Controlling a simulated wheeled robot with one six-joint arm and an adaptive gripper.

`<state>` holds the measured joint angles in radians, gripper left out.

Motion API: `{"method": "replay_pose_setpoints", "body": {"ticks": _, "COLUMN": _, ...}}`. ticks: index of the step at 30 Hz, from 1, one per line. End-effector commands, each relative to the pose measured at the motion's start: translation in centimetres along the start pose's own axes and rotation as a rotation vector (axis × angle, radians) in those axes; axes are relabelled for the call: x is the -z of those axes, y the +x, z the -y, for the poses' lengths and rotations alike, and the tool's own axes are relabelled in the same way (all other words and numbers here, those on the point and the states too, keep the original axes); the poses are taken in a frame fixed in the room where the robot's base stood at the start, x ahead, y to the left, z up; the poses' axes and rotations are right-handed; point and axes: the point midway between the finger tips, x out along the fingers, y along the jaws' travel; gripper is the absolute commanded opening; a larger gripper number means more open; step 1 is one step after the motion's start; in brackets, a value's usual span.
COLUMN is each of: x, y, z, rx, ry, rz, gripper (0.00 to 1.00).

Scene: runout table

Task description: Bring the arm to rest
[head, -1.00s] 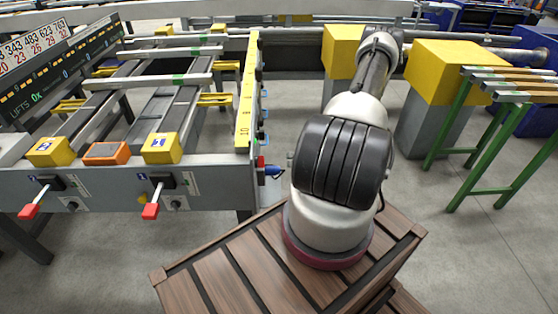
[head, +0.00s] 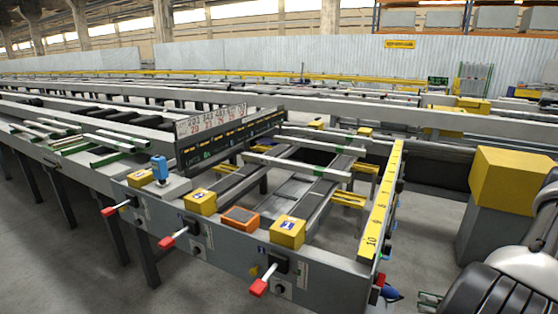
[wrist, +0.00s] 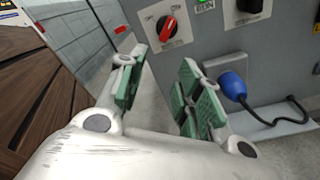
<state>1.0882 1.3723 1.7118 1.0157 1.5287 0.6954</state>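My arm (head: 505,285) shows only in part, at the lower right corner of the head view; its end cannot be made out there. In the wrist view my gripper (wrist: 160,82) has its two green-padded fingers spread apart. Nothing is between them. Behind the fingers stands a grey panel (wrist: 200,55) with a red rotary switch (wrist: 167,28) and a black knob. A blue plug (wrist: 233,87) with a black cable is just right of the right finger; I cannot tell how far behind it is.
The runout table (head: 225,247) fills the middle of the head view, with red-tipped levers (head: 260,287) along its front and a yellow scale (head: 381,205) on its right side. A yellow-topped grey block (head: 517,180) stands at the right. Grey floor is open at the lower left.

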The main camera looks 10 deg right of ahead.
Motion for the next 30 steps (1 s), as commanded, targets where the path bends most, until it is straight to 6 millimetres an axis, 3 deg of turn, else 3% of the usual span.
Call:
{"method": "replay_pose_setpoints", "body": {"ticks": 3, "x": 3.0, "y": -0.1, "z": -3.7, "rx": -0.072, "ry": -0.106, "rz": -0.126, "gripper": 0.35}}
{"method": "replay_pose_setpoints", "body": {"ticks": 11, "x": 0.3, "y": -2.8, "z": -9.4, "rx": -0.245, "ry": -0.447, "rz": -0.444, "gripper": 0.35}}
{"method": "replay_pose_setpoints", "body": {"ticks": 21, "x": -8.7, "y": -4.9, "z": -16.5, "rx": -0.58, "ry": -0.997, "rz": -0.919, "gripper": 0.35}}
{"method": "replay_pose_setpoints", "body": {"ticks": 30, "x": -16.7, "y": -4.0, "z": -23.0, "rx": -0.859, "ry": -1.479, "rz": -1.288, "gripper": 0.35}}
